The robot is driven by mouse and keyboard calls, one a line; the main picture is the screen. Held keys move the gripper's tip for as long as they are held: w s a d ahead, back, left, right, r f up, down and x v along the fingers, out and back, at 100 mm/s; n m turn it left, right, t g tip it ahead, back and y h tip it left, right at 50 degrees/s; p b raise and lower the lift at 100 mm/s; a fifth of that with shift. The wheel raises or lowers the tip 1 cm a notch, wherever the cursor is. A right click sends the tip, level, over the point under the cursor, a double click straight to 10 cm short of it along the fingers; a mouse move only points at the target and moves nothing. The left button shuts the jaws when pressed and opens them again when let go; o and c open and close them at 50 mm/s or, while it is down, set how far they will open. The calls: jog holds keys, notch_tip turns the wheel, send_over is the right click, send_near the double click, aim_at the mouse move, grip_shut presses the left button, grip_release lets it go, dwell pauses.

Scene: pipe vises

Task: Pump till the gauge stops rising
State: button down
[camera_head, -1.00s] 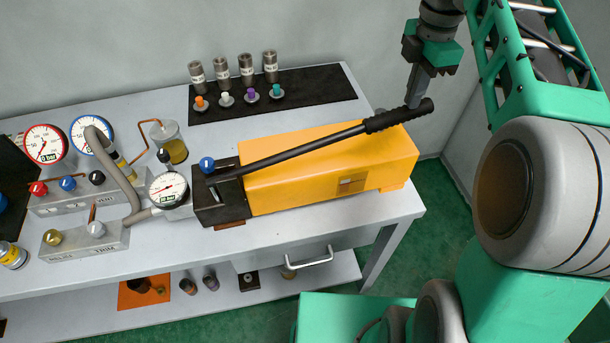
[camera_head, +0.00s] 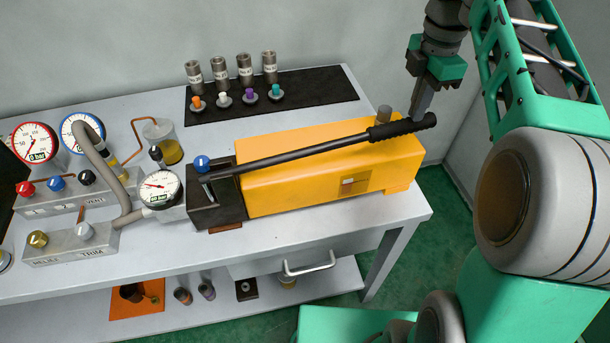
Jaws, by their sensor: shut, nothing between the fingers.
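The orange hand pump (camera_head: 300,185) lies on the bench with its long black lever (camera_head: 290,156) sloping up to the right. The lever's ribbed grip (camera_head: 402,128) is just above the pump's right end. My gripper (camera_head: 419,114) is shut and points down, its tips at the grip's outer end; they appear to touch it from above or behind. A round white gauge (camera_head: 160,190) with a red needle and a small digital window stands at the pump's left end. Its reading is too small to make out. A blue knob (camera_head: 202,163) sits on the pump's dark head block.
Red-rimmed (camera_head: 35,143) and blue-rimmed (camera_head: 82,133) gauges stand at left, above a valve block (camera_head: 70,192) with coloured knobs. A hose (camera_head: 105,155) bends beside them. Several metal cylinders and coloured plugs stand on a black mat (camera_head: 310,92) behind the pump. A jar (camera_head: 163,140) holds amber fluid.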

aim_at(415, 125)
jog(key=f+b, duration=0.4)
jog(key=shift+d+f, duration=0.25)
jog(key=shift+f, duration=0.15)
dwell(0.4)
jog(key=r+p, duration=0.4)
jog(key=r, duration=0.1)
jog(key=r+p, duration=0.2)
jog(key=p, duration=0.1)
jog(key=shift+s+a+r, duration=0.1)
jog(key=shift+a+r, duration=0.25)
notch_tip(415, 125, up, 8)
jog(key=a+p, duration=0.2)
jog(key=p, duration=0.5)
jog(key=shift+s+f, duration=0.2)
jog(key=shift+s, duration=0.1)
jog(key=shift+f, duration=0.1)
